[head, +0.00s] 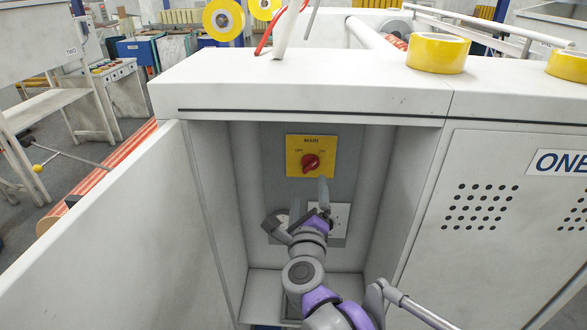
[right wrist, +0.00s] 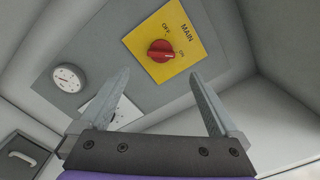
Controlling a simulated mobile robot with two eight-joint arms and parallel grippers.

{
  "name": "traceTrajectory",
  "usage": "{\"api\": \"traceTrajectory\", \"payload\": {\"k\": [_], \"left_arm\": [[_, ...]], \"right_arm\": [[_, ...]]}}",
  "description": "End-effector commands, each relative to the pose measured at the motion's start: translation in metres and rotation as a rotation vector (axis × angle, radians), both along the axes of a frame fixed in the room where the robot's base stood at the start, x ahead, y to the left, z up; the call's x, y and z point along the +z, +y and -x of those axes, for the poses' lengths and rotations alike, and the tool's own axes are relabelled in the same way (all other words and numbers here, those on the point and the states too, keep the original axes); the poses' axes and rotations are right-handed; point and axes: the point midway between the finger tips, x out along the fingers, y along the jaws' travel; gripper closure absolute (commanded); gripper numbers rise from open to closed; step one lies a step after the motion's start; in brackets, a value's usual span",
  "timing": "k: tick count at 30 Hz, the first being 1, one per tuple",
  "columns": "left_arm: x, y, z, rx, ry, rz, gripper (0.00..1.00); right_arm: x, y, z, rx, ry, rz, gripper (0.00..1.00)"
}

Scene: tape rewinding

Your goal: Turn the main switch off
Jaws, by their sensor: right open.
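The main switch is a red rotary knob (head: 311,162) on a yellow plate (head: 291,155) marked MAIN, OFF and ON. The plate is on the back wall inside the open cabinet. In the right wrist view the red knob (right wrist: 160,51) lies beyond the fingertips, between their lines. Its exact pointing is too small to read surely. My right gripper (head: 297,200) is inside the cabinet, open and empty, just below the plate. In the wrist view its two fingers (right wrist: 160,73) are spread apart and appear clear of the knob. My left gripper is not in view.
A round gauge (right wrist: 68,78) and a white socket panel (head: 342,216) are on the wall below the switch. The cabinet side walls confine the space around my arm. The cabinet door (head: 125,240) stands open at left. Yellow tape rolls (head: 437,54) lie on top.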

Motion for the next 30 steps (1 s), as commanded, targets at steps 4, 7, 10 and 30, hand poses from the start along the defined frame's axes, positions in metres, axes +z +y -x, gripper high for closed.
{"api": "traceTrajectory", "payload": {"k": [4, 7, 10, 30], "left_arm": [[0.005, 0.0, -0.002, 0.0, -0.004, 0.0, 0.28], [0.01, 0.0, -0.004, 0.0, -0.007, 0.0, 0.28], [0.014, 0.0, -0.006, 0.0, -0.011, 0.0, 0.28], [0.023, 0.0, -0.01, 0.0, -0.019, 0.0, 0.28]], "right_arm": [[0.001, -0.001, -0.022, -0.002, -0.001, 0.001, 0.03], [0.002, -0.001, -0.041, -0.002, -0.002, 0.003, 0.03], [0.003, -0.001, -0.061, -0.002, -0.002, 0.005, 0.03], [0.0, -0.001, -0.103, 0.002, -0.001, 0.006, 0.04]]}}
